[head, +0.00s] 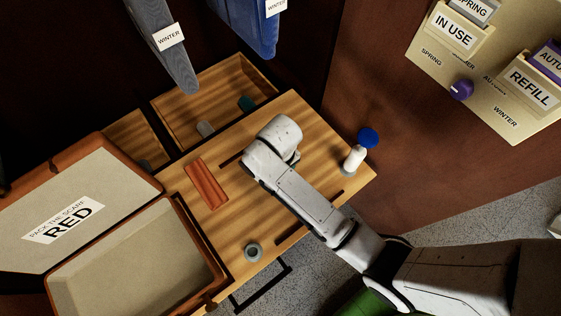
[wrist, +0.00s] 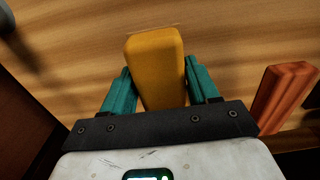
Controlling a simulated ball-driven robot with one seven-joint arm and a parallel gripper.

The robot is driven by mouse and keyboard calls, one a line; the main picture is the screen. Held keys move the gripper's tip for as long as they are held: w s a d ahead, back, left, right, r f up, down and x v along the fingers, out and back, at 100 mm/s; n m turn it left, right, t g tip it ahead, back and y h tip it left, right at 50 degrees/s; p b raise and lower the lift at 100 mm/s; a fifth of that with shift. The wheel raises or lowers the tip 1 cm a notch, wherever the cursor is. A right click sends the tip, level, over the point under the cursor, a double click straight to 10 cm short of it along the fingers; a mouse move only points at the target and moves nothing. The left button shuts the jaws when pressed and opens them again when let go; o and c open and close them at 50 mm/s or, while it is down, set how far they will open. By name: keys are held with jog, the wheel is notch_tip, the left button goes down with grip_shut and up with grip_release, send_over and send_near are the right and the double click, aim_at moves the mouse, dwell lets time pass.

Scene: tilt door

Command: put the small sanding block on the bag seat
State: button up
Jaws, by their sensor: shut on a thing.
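In the wrist view a yellow block (wrist: 158,70), which looks like the small sanding block, stands between the two teal fingers of my gripper (wrist: 158,78). The gripper is shut on it. The wooden top lies beneath; I cannot tell whether the block touches it. In the head view my arm hides the fingers and the yellow block. No part is marked as the bag seat. An open case (head: 184,253) at the lower left has a pale, empty-looking interior and a raised lid labelled "PACK THE SCARF RED".
A grooved red-brown block (head: 206,184) lies left of my arm; it also shows in the wrist view (wrist: 285,95). A grey ring (head: 253,251) is near the front edge. A white piece (head: 354,158) and blue knob (head: 368,138) are at right. An open compartment (head: 222,90) is behind.

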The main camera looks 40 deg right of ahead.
jog(key=shift+f, duration=1)
jog(key=shift+f, duration=0.1)
jog(key=o, duration=1.1)
notch_tip(320, 180, up, 12)
jog(key=shift+r+p, duration=0.1)
jog(key=shift+p, duration=0.65)
jog(key=shift+t, duration=0.5)
jog(key=s+d, duration=0.2)
jog(key=s, duration=0.3)
jog(key=s+d, duration=0.3)
jog(key=s, duration=0.3)
jog(key=s+d, duration=0.2)
jog(key=s, duration=0.3)
jog(key=shift+s+d, duration=0.35)
jog(key=shift+d, duration=0.05)
